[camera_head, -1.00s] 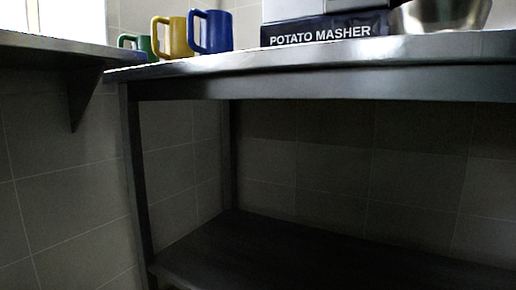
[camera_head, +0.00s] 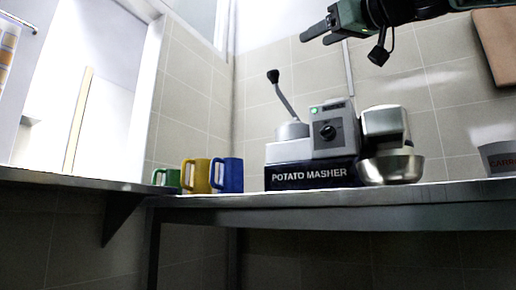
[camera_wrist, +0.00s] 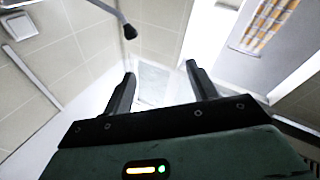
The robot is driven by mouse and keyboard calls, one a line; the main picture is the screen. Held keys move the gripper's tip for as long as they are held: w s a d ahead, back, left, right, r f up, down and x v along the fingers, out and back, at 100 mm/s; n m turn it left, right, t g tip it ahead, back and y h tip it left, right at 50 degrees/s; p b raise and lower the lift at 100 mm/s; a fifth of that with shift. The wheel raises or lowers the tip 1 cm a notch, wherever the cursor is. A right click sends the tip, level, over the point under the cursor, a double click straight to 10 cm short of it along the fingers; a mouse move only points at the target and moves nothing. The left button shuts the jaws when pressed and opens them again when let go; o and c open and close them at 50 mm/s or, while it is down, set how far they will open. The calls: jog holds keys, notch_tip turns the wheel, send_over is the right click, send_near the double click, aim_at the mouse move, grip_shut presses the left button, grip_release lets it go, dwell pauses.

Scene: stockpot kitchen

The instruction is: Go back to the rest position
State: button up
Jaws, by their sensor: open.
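My gripper (camera_head: 316,34) is at the top of the head view, raised well above the counter and pointing left. In the wrist view my gripper (camera_wrist: 160,75) shows two dark fingers spread apart with nothing between them. Beyond the fingers the wrist view shows pale wall and ceiling. No object touches the gripper.
A potato masher machine (camera_head: 330,130) with a lever and a steel bowl (camera_head: 390,168) stands on the steel counter (camera_head: 400,196), below the gripper. Green (camera_head: 168,178), yellow (camera_head: 197,176) and blue (camera_head: 231,175) mugs stand to its left. A labelled container (camera_head: 498,158) is at the right edge.

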jog(key=w+a+f+m+g+h+p, duration=0.15)
jog(key=a+f+g+p, duration=0.25)
jog(key=f, duration=0.8)
jog(key=w+a+f+m+g+h+p, duration=0.1)
jog(key=w+a+f+g+h+p, duration=0.3)
jog(key=f, duration=0.7)
jog(key=s+a+f+g+p, duration=0.25)
jog(key=s+f+p, duration=0.35)
jog(key=f, duration=0.5)
jog(key=s+d+f+g+h+p, duration=0.2)
jog(key=s+d+f, duration=0.2)
jog(key=s+f, duration=0.3)
jog(key=s+d+f+m+g+h+p, duration=0.1)
jog(key=s+d+f+g+h+p, duration=0.1)
jog(key=s+d+f, duration=0.45)
jog(key=s+d+f+g+h+p, duration=0.1)
jog(key=s+f+g+h+p, duration=0.1)
jog(key=s+f, duration=0.5)
notch_tip(320, 180, up, 40)
jog(key=s+p, duration=0.1)
jog(key=p, duration=3.6)
jog(key=shift+s+a, duration=0.2)
jog(key=shift+s, duration=0.15)
jog(key=shift+r, duration=0.1)
